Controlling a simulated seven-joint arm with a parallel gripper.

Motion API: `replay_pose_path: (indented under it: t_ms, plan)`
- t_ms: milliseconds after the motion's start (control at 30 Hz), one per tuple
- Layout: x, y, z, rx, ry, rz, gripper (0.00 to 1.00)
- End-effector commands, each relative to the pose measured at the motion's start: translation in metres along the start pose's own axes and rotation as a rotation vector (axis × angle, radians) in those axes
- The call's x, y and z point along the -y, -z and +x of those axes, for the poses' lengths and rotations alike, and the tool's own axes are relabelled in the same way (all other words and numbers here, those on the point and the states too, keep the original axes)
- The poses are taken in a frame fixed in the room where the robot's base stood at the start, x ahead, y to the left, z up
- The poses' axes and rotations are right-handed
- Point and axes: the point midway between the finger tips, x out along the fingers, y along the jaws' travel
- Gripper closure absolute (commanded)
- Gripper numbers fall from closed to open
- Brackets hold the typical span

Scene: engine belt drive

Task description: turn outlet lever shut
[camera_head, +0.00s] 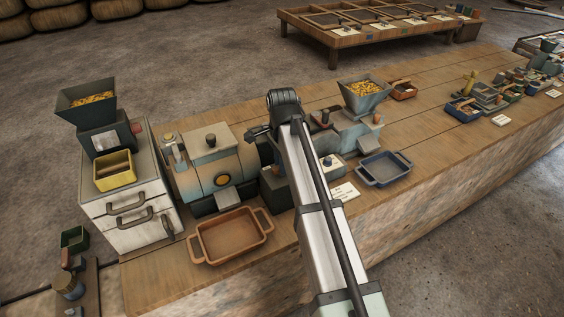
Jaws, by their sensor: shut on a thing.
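My arm reaches up from the bottom over the bench, and its pale link and dark joint cover the place between the two machines. My gripper is not visible; it seems hidden behind this link. A dark piece shows just left of the joint, too small to make out. The rounded engine (212,168) stands left of the arm, with a grey spout (228,198) at its front. The blue-grey mill (352,137) stands right of the arm, partly covered, with a hopper (364,97) of yellow grain on top. I cannot make out the outlet lever.
An orange-brown tray (205,252) lies before the engine, and a blue-grey tray (364,176) before the mill. A white cabinet (132,226) with a yellow box (114,181) stands at left. Small bins and machines crowd the bench's far right. Bare bench (425,128) lies between.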

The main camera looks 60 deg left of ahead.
Motion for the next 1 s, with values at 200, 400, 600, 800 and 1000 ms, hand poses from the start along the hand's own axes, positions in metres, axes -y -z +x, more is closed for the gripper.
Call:
replay_pose_path:
  t_ms: [200, 400, 600, 800, 1000]
  plan:
    - [-0.0001, 0.0000, -0.0001, 0.000, 0.000, 0.000, 1.00]
    - [-0.0001, 0.0000, -0.0001, 0.000, 0.000, -0.020, 1.00]
    - [-0.0001, -0.0001, -0.0001, 0.000, -0.001, -0.105, 1.00]
    - [-0.0001, -0.0002, -0.0001, 0.000, -0.001, -0.262, 1.00]
    - [-0.0001, -0.0002, -0.0002, 0.000, -0.001, -0.451, 1.00]
